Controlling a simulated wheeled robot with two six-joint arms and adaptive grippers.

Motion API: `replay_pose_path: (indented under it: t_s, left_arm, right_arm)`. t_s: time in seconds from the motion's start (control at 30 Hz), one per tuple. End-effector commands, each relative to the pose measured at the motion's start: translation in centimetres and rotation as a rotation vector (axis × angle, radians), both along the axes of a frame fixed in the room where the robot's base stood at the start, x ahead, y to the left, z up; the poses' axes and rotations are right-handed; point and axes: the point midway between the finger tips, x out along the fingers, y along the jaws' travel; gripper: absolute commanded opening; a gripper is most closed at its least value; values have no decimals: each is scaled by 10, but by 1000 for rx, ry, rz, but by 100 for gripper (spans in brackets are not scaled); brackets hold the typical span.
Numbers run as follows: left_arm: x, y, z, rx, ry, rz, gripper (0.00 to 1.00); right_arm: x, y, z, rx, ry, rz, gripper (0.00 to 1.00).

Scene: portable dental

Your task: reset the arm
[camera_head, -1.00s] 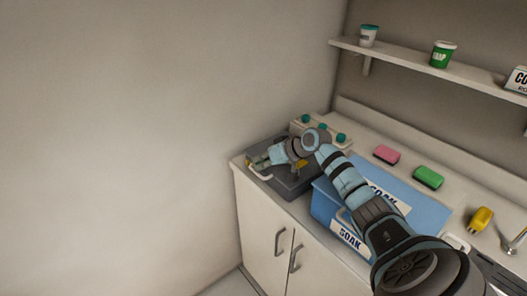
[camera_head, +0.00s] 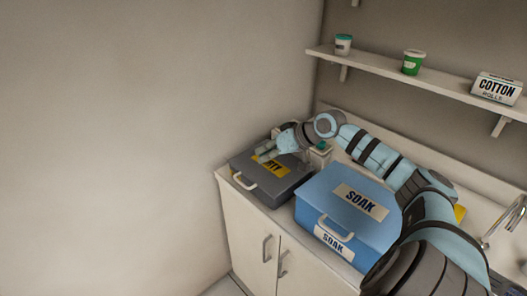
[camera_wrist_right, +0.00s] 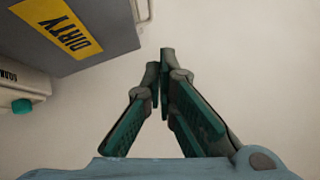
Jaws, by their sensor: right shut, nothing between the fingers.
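My right arm reaches across the counter from the lower right. Its gripper (camera_head: 268,151) is above the back of the grey box and looks small in the head view. In the right wrist view the fingers (camera_wrist_right: 160,62) meet at the tips, shut with nothing between them. The grey box (camera_head: 292,181) has a yellow DIRTY label, partly covered by the gripper in the head view. The box also shows in the right wrist view (camera_wrist_right: 108,22), up and left of the fingers, apart from them. My left gripper is not in view.
A blue SOAK box (camera_head: 325,193) with its lid on stands right of the grey box, close under my arm. A shelf (camera_head: 430,78) above holds two cups and a COTTON ROLLS box (camera_head: 497,88). A tap (camera_head: 508,218) is at right. The left wall is bare.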

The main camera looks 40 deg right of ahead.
Motion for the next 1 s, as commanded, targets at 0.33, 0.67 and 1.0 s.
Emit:
replay_pose_path:
  t_s: [0.33, 0.67, 1.0]
  left_arm:
    - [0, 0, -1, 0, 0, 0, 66]
    - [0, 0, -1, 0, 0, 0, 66]
    - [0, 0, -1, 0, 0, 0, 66]
  right_arm:
    - [-4, 1, 3, 2, 2, 3, 0]
    - [-74, 101, -140, -159, 200, 239, 0]
    - [-196, 199, -220, -361, 332, 325, 0]
